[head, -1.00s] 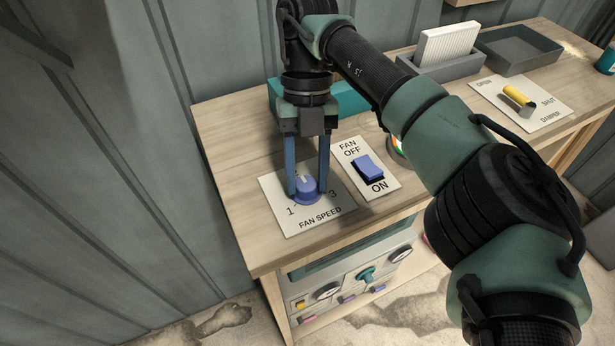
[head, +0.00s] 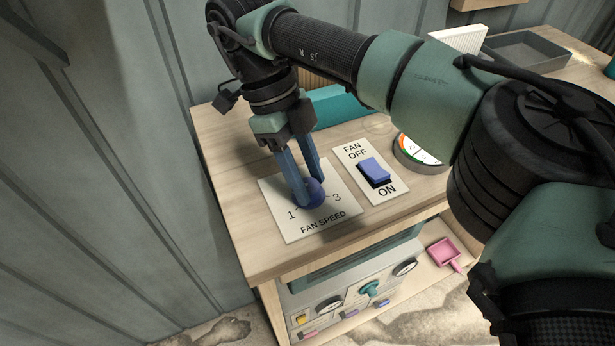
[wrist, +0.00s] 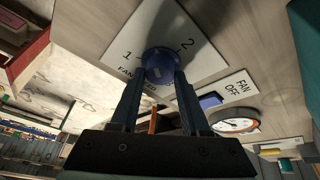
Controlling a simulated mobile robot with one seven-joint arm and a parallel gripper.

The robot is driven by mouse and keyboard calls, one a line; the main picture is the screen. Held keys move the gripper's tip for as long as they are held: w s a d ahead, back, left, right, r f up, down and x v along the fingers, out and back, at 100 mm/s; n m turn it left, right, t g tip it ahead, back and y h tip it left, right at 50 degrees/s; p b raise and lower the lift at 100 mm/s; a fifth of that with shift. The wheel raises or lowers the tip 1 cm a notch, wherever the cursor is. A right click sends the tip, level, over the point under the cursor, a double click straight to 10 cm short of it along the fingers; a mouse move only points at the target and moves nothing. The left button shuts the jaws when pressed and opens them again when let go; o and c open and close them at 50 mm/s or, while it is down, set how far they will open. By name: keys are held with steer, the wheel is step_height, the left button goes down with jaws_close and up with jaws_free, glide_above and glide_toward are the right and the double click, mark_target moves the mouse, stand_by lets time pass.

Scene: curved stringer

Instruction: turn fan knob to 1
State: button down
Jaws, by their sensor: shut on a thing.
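The blue fan knob (head: 314,193) stands on the white fan speed plate (head: 285,221) near the front left corner of the bench. My gripper (head: 308,192) reaches down at a tilt, its two blue fingers shut on the knob. In the wrist view the knob (wrist: 160,64) sits between the fingertips, with the numbers 1 and 2 on the plate beyond it. The 1 and the 3 show in the head view. The fingers hide part of the knob, and I cannot tell which number its pointer faces.
A fan switch plate (head: 352,153) with a blue rocker (head: 375,171) is just right of the knob. A round gauge (head: 418,150) lies further right, near my arm. A teal box (head: 340,105) and a grey tray (head: 525,50) are behind. A pink scoop (head: 444,254) sits below.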

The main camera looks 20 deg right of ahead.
steer(key=n+t+b, duration=0.1)
steer(key=n, duration=0.2)
steer(key=n+t+h+b, duration=0.1)
steer(key=n, duration=0.2)
steer(key=shift+a+f+h, duration=0.1)
steer(key=shift+h, duration=0.2)
steer(key=n+t+b, duration=0.1)
steer(key=n, duration=0.2)
steer(key=n+t+b, duration=0.1)
steer(key=n, duration=0.2)
steer(key=shift+s+a+n+h+b, duration=0.1)
steer(key=shift+s+n+h+b, duration=0.05)
steer(key=shift+n+h+b, duration=0.2)
steer(key=shift+c, duration=1.9)
jaws_free()
